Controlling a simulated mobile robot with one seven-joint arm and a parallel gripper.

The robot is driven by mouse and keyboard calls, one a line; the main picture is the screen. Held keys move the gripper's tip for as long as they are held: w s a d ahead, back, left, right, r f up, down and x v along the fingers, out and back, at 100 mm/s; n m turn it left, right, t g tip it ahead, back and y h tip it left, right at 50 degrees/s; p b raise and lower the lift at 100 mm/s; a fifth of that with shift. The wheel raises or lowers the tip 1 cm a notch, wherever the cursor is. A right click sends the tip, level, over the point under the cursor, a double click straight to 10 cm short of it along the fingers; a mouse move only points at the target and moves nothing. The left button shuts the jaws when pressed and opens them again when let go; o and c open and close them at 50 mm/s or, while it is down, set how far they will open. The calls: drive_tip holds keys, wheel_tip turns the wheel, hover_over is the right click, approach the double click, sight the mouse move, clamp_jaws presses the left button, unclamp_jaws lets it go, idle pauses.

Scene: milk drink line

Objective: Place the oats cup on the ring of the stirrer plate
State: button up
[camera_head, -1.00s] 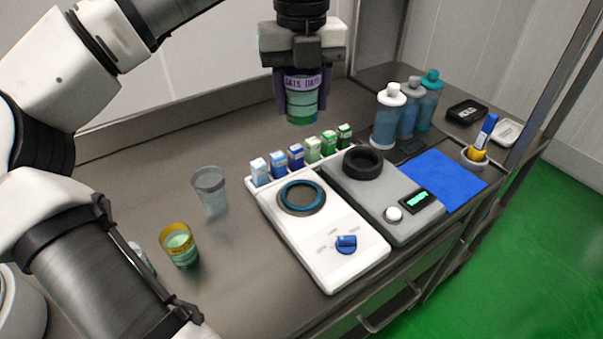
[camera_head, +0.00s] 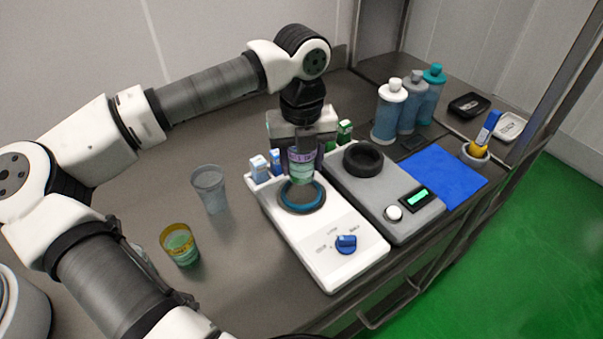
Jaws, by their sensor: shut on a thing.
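The oats cup (camera_head: 302,170), with a purple band and green contents, is held upright in my gripper (camera_head: 301,162). My gripper is shut on it from above. The cup is right over the back part of the blue ring (camera_head: 318,202) on the white stirrer plate (camera_head: 342,270). The cup's base hides the ring's far side. I cannot tell whether the base touches the plate or hangs just above it.
Behind the ring stands a row of small cartons (camera_head: 260,168), partly hidden by my gripper. A grey device with a black ring (camera_head: 363,160) is to the right. A clear empty cup (camera_head: 210,188) and a yellow-banded cup (camera_head: 179,244) stand to the left. Bottles (camera_head: 389,112) stand behind.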

sight(302, 177)
drive_tip(key=shift+f+p, duration=0.4)
drive_tip(key=shift+f, duration=2.05)
drive_tip(key=shift+f+b, duration=0.2)
drive_tip(key=shift+b, duration=0.1)
drive_tip(key=o, duration=1.1)
drive_tip(key=shift+r, duration=0.1)
drive_tip(key=shift+r+p, duration=0.25)
drive_tip(key=shift+p, duration=0.2)
wheel_tip(302, 177, up, 12)
drive_tip(key=shift+f+b, duration=0.1)
drive_tip(key=shift+b, duration=0.95)
